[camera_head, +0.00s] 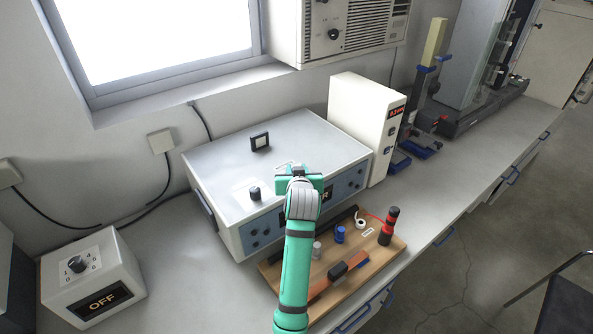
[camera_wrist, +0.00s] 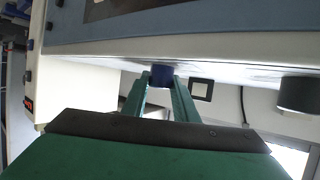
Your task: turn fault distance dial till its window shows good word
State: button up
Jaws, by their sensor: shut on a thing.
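A large grey instrument (camera_head: 225,165) stands on the bench against the wall. My gripper (camera_head: 292,172) is at its top face, near the front edge. In the wrist view my two green fingers (camera_wrist: 160,88) are shut on a dark blue knob (camera_wrist: 161,74), likely the fault distance dial; no label on it is readable. A dark front window (camera_head: 326,193) of the instrument is mostly hidden by my arm; only the end of its word, like an "R", shows. A second, dark knob (camera_head: 254,193) stands left of my gripper; it also shows in the wrist view (camera_wrist: 298,94).
A small upright dark frame (camera_head: 259,142) stands farther back on the instrument top. A white box (camera_head: 92,278) at left has its own dial and a window reading OFF. A white unit (camera_head: 365,125) with a red display stands right. A wooden board (camera_head: 385,258) with tools lies in front.

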jog(key=shift+m+h, duration=1.5)
jog(key=shift+h, duration=0.3)
jog(key=shift+g, duration=0.3)
jog(key=o, duration=1.1)
jog(key=shift+c, duration=0.2)
jog(key=v, duration=1.1)
jog(key=shift+w+f, duration=0.1)
jog(key=shift+f, duration=0.05)
